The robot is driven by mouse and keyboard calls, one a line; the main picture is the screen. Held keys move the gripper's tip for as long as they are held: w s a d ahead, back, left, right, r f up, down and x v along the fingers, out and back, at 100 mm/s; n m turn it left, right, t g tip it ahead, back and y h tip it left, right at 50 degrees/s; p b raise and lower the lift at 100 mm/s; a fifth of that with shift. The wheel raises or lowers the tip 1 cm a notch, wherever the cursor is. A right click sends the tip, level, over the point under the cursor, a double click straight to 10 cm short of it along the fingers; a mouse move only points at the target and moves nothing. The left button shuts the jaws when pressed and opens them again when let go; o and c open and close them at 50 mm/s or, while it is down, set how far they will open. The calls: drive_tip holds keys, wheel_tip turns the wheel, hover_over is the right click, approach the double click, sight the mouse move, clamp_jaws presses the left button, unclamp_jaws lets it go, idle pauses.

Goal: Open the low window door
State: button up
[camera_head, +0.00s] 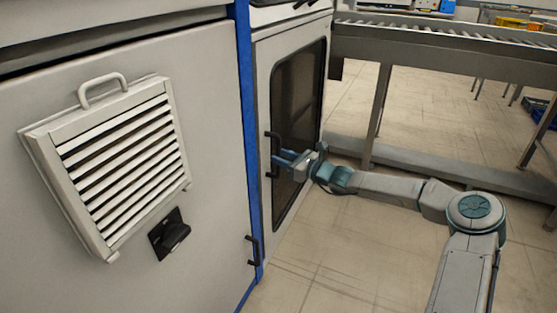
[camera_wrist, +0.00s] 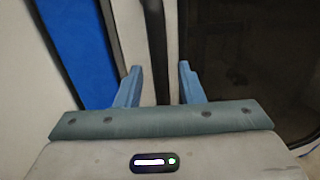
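The low window door (camera_head: 262,80) has a pale frame around a tall dark window (camera_head: 297,120). It looks closed against the cabinet. A black upright bar handle (camera_head: 268,148) is on its left side. My gripper (camera_head: 278,158) is at the handle, coming from the right. In the wrist view, my gripper (camera_wrist: 158,82) has its two blue fingers apart, with the dark handle bar (camera_wrist: 155,40) showing between them. Gaps show on both sides of the bar, so the fingers do not appear to squeeze it.
A blue post (camera_head: 247,120) runs beside the door's left edge. A large grey panel (camera_head: 215,80) with a louvred vent (camera_head: 120,155) is to the left. A roller conveyor (camera_head: 450,50) stands behind. The tiled floor before the door is clear.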

drive_tip(key=shift+x, duration=1)
clamp_jaws()
drive_tip(key=shift+d, duration=0.15)
